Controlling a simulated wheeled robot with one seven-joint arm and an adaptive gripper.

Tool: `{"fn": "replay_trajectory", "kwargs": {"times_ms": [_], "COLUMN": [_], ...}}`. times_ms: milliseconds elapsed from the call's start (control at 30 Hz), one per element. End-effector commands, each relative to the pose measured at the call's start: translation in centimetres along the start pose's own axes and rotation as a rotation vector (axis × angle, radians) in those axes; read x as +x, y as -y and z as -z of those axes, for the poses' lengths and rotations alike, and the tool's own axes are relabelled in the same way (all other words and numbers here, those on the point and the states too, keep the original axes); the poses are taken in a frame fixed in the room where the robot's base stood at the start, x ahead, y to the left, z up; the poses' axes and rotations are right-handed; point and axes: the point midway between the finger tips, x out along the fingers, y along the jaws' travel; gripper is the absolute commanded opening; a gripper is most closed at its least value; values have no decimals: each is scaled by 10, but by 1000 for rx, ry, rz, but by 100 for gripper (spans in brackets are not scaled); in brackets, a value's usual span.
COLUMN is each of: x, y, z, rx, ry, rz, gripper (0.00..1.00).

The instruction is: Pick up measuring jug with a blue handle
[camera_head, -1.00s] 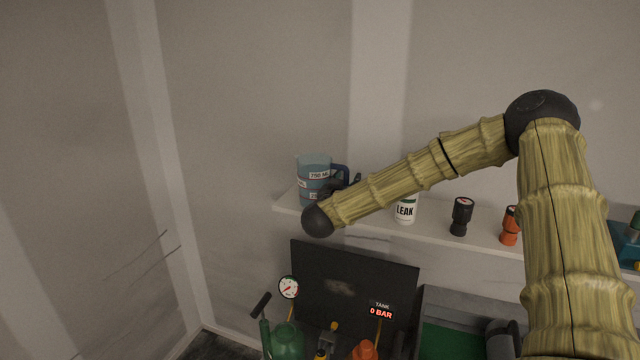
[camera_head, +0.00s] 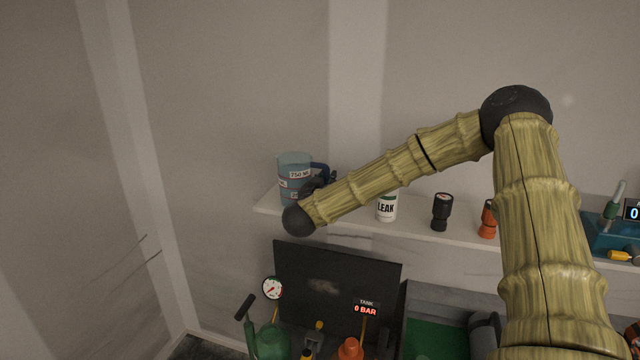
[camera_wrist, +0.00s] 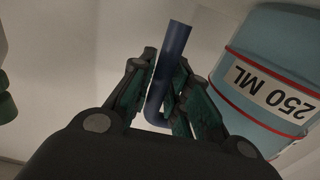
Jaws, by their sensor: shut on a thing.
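The measuring jug (camera_head: 292,170) is translucent blue with white volume labels and a dark blue handle (camera_head: 320,170). It stands upright at the left end of the white shelf in the head view, partly hidden by my arm. In the wrist view the jug body (camera_wrist: 270,70) shows at the right with a "250 ML" label and red bands. My gripper (camera_wrist: 165,90) is shut on the blue handle (camera_wrist: 174,50), which passes between its two fingers. In the head view the gripper is mostly hidden behind my arm. I cannot tell whether the jug is clear of the shelf.
On the shelf (camera_head: 410,226), right of the jug, stand a white LEAK can (camera_head: 387,208), a black fitting (camera_head: 441,212) and an orange one (camera_head: 488,220). Below are a dark panel (camera_head: 335,285), a gauge (camera_head: 272,287) and a TANK display (camera_head: 366,307). A blue tray (camera_head: 606,238) lies right.

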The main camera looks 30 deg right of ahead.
Motion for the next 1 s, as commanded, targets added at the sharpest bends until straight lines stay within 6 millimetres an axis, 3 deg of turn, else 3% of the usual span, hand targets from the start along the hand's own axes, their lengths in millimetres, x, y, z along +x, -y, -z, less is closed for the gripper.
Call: {"fn": "replay_trajectory", "kwargs": {"times_ms": [533, 767, 1000], "x": [0, -35, -84], "y": [1, -2, -8], "z": [36, 37, 40], "rx": [6, 4, 4], "ry": [-5, -5, -5], "rz": [1, 3, 3], "gripper": [0, 0, 0]}}
